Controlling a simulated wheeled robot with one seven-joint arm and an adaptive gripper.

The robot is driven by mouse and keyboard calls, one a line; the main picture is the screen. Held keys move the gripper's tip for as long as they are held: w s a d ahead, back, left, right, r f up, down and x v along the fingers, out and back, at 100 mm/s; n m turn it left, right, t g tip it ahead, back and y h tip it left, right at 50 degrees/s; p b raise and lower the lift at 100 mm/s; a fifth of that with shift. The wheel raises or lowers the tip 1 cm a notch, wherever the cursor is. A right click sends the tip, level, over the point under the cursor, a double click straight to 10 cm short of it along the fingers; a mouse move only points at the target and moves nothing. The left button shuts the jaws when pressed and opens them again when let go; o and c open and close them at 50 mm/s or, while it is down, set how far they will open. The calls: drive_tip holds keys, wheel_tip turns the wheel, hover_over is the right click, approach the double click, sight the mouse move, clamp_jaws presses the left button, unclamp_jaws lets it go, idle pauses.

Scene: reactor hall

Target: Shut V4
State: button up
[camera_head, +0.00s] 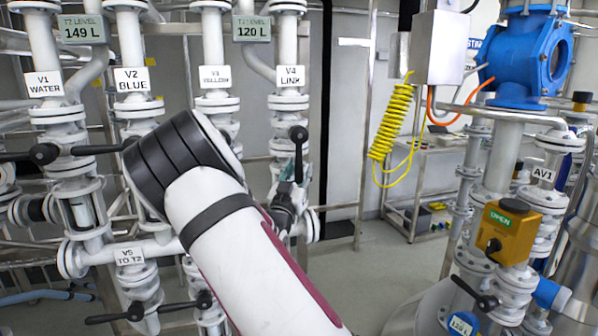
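My gripper (286,197) seems to be the dark grey shape at the lever's lower part, partly hidden behind my arm. I cannot tell whether its fingers touch the lever or are closed. My white and black arm crosses the middle and covers the lower V3 pipe and part of V4's valve body.
Pipes labelled V1 (46,84), V2 (132,79) and V3 (215,76) stand left of V4. V5 (129,256) is lower left. Displays read 149 L (84,30) and 120 L (252,29). An AV1 actuator (507,232) shows "OPEN" at right.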

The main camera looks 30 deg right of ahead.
clamp_jaws()
drive_tip(key=shift+a, duration=0.15)
drive_tip(key=w+a+r+m+g+y+p, duration=0.2)
drive_tip(key=a+r+m+g+y+p, duration=0.3)
drive_tip(key=m, duration=0.8)
drive_tip(key=shift+w+a+r+m+g+y+p, duration=0.35)
drive_tip(key=shift+a+r+y+p, duration=0.65)
drive_tip(key=shift+a+r+y, duration=1.5)
drive_tip(key=shift+d+r+h, duration=0.3)
